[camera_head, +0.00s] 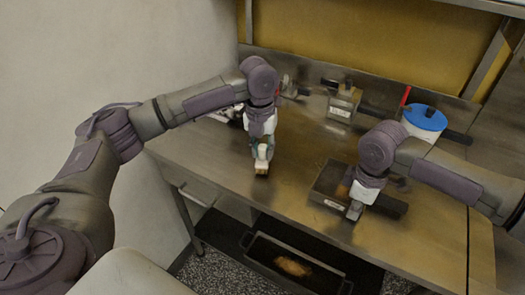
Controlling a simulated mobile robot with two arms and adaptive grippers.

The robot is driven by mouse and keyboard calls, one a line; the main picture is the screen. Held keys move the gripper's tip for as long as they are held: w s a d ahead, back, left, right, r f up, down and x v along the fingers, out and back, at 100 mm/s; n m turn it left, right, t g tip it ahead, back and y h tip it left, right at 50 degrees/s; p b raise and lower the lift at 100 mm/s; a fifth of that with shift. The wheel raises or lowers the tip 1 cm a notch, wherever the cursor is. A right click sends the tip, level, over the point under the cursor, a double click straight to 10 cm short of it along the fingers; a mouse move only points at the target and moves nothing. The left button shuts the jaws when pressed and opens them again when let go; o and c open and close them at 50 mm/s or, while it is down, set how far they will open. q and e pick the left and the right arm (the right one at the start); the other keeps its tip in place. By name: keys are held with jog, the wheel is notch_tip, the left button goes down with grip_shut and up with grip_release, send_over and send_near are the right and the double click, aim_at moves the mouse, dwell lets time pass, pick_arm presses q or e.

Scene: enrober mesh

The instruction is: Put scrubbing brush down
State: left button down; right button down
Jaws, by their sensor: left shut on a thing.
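My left gripper (263,154) points down over the left part of the steel table. It is shut on a small tan block at its fingertips, which I take as the scrubbing brush (261,169). The brush is at or just above the tabletop; I cannot tell if it touches. The fingers hide much of it. My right gripper (356,205) points down at the right side of a dark labelled tray (326,189) near the table's front edge. Its fingers are too small to read as open or shut.
The steel table (215,150) has clear room around the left gripper. At the back stand a labelled metal container (343,103) and a white bucket with a blue top (424,120). A dark tray (290,262) with a tan thing inside lies below the table.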

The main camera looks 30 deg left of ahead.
aim_at(261, 146)
pick_arm(q)
jog(key=shift+f, duration=0.35)
jog(key=shift+f, duration=0.1)
jog(key=c, duration=0.9)
grip_release()
jog(key=r, duration=1.2)
jog(key=shift+a+r, duration=0.15)
jog(key=shift+a, duration=0.1)
